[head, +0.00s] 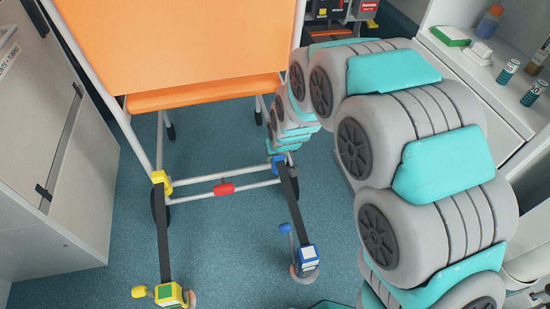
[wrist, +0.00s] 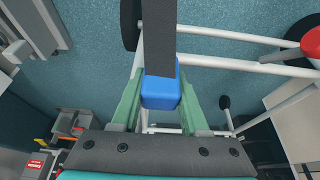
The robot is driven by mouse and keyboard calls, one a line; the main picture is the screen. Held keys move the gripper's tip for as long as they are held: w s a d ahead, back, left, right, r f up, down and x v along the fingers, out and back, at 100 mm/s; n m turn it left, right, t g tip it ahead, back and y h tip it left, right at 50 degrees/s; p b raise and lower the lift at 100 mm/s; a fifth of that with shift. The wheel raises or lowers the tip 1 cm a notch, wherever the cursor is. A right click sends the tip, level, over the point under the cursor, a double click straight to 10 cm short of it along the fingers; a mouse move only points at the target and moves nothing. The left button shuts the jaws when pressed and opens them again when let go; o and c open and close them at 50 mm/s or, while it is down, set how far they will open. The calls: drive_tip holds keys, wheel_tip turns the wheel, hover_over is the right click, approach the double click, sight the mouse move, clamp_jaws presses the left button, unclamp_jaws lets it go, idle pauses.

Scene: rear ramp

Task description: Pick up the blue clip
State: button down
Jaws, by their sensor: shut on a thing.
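The blue clip (wrist: 161,92) sits between the two green fingers of my gripper (wrist: 160,82) in the wrist view. The fingers are closed against its sides. A dark strap (wrist: 160,35) runs from the clip away from my gripper. In the head view the blue clip (head: 276,159) shows small at the right leg of the orange chair, just below the end of my arm. My fingers are hard to make out there. The strap slopes down to a blue and white buckle (head: 308,256) near the floor.
The orange chair (head: 180,40) has a white tube frame with a red clip (head: 223,189) on its low bar. A yellow clip (head: 160,179) with a strap and yellow buckle (head: 168,293) is at left. A cabinet (head: 60,150) stands left; a counter with bottles (head: 508,70) stands right.

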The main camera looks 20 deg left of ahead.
drive_tip(key=shift+r, duration=0.65)
drive_tip(key=v, duration=0.2)
drive_tip(key=shift+s+a+r+p, duration=0.1)
drive_tip(key=shift+r+p, duration=0.2)
drive_tip(key=shift+p, duration=0.05)
drive_tip(key=s+d, duration=0.2)
drive_tip(key=s, duration=0.5)
drive_tip(key=s+d+r+p, duration=0.1)
drive_tip(key=s+d, duration=0.1)
drive_tip(key=s, duration=0.5)
drive_tip(key=shift+s+d, duration=0.2)
drive_tip(key=shift+d, duration=0.15)
drive_tip(key=shift+r, duration=0.2)
wheel_tip(320, 180, up, 3)
drive_tip(key=shift+f+p, duration=0.1)
drive_tip(key=shift+p, duration=0.6)
